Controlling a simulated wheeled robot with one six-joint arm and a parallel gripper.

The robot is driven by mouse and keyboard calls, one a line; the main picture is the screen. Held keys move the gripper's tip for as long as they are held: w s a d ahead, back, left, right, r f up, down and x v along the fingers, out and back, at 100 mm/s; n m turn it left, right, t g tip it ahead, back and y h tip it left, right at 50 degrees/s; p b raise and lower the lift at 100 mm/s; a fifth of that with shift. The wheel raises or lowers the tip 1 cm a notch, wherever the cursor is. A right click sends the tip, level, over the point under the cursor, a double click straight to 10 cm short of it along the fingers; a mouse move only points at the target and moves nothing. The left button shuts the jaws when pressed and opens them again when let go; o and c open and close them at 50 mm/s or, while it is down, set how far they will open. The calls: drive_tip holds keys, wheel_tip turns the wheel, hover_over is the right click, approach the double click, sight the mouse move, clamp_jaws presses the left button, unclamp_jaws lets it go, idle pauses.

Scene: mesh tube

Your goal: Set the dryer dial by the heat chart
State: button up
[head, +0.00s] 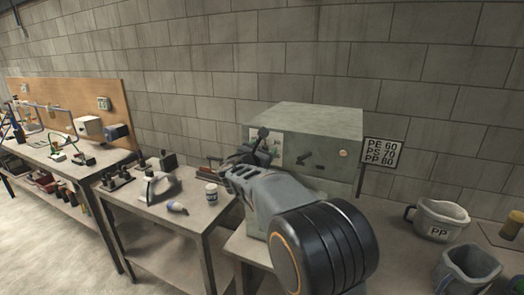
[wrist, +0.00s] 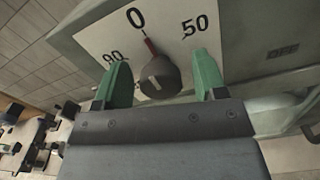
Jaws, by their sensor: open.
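The dryer (head: 318,120) is a grey-green box on the right bench. Its white dial plate (wrist: 93,42) shows 0, 50 and 90 in the wrist view. The dark round dial knob (wrist: 158,76) has a red pointer towards 0. My gripper (wrist: 163,78) is open, with one green finger on each side of the knob; I cannot tell whether they touch it. In the head view my gripper (head: 264,143) hides most of the dial plate. The heat chart (head: 383,152) stands right of the dryer and reads PE 60, PS 70, and PP, probably 80.
A grey bin labelled PP (head: 438,220) stands on the bench right of the chart, with another grey bin (head: 468,270) in front. A left table holds an iron (head: 160,187) and a small white jar (head: 211,193). A block wall closes the back.

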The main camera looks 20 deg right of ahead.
drive_tip(key=shift+c, duration=0.5)
drive_tip(key=c, duration=0.8)
drive_tip(key=shift+f+m+b, duration=0.2)
drive_tip(key=shift+m+b, duration=0.1)
drive_tip(key=shift+b, duration=0.25)
